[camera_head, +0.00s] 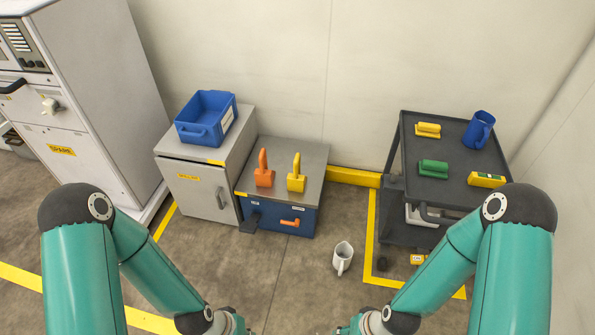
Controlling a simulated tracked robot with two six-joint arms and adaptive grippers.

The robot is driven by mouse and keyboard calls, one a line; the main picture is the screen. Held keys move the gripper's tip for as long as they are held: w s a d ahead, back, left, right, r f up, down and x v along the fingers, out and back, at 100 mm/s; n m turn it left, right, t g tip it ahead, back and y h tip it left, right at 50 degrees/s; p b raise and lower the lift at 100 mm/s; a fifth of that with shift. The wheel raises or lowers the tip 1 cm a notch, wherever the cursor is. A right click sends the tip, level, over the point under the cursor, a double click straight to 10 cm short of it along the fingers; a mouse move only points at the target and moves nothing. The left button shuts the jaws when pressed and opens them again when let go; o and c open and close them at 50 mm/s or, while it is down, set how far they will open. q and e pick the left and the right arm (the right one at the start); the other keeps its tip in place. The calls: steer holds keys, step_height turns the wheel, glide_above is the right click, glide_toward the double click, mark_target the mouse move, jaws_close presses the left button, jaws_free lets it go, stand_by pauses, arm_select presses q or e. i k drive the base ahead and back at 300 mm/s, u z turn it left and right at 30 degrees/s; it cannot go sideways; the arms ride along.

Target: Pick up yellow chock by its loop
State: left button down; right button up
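A yellow chock (296,183) with an upright loop (297,163) stands on the grey top of a low blue cabinet (285,220), near its middle. An orange chock (264,177) of like shape stands just left of it, with a small gap between them. Both of my arms come in from the bottom corners, and their wrists reach the bottom edge of the picture. The fingers of both grippers are cut off below that edge. Nothing of mine touches the yellow chock.
A blue bin (206,133) sits on a taller grey cabinet (193,188) at left. A white mug (343,257) stands on the floor. The floor before the blue cabinet looks clear.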

mark_target(296, 181)
steer(key=u, duration=0.05)
steer(key=i, duration=0.7)
steer(key=z, duration=0.2)
steer(key=k, duration=0.85)
steer(key=u, duration=0.3)
steer(key=i, duration=1.05)
steer(key=z, duration=2.2)
